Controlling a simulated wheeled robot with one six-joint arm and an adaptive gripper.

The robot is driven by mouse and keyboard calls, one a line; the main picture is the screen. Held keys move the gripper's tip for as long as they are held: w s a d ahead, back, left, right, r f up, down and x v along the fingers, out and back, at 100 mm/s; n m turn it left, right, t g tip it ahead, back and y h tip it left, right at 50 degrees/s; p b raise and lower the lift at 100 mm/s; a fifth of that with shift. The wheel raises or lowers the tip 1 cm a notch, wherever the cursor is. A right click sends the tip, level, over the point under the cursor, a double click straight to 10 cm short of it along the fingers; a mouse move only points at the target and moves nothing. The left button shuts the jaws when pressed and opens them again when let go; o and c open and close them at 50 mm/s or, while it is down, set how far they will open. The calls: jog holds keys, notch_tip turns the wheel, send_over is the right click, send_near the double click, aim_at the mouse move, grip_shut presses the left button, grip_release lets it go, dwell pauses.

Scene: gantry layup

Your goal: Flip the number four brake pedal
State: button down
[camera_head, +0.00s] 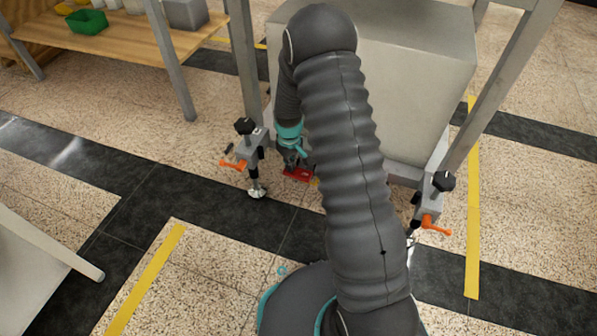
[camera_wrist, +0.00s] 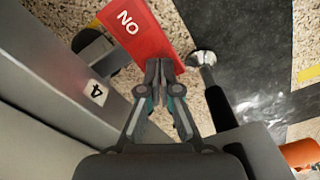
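The red brake pedal (camera_wrist: 133,32) bears white lettering reading "NO" and lies low near the floor in the wrist view. A label with a 4 (camera_wrist: 97,92) is on the grey post beside it. In the head view the red pedal (camera_head: 298,175) shows just below my gripper (camera_head: 293,163), partly hidden by my arm. My gripper (camera_wrist: 159,68) has its fingertips together, over the near right end of the pedal in the wrist view. I cannot tell whether they touch it. Nothing shows between them.
A levelling foot (camera_wrist: 202,58) and an orange handle (camera_wrist: 300,154) are right of the pedal in the wrist view. A dark caster wheel (camera_wrist: 96,50) is left of it. Another orange handle (camera_head: 433,226) is at the right leg. A wooden bench (camera_head: 125,35) stands upper left.

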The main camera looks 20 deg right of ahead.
jog(key=shift+s+f, duration=0.1)
jog(key=shift+r+p, duration=2.15)
jog(key=shift+r, duration=1.4)
jog(key=shift+s, duration=0.15)
jog(key=s+r+m+t+p, duration=0.1)
jog(key=s+r+t+p, duration=0.1)
jog(key=s+r, duration=0.8)
jog(key=s+r+m+t+p, duration=0.1)
jog(key=s+r+m+p, duration=0.1)
jog(key=s+r, duration=0.8)
jog(key=s+r+m+t+p, duration=0.1)
jog(key=s+r, duration=0.9)
jog(key=r, duration=1.2)
jog(key=shift+r+m+t+p, duration=0.25)
jog(key=shift+m+t+p, duration=0.15)
jog(key=shift+t+p, duration=0.4)
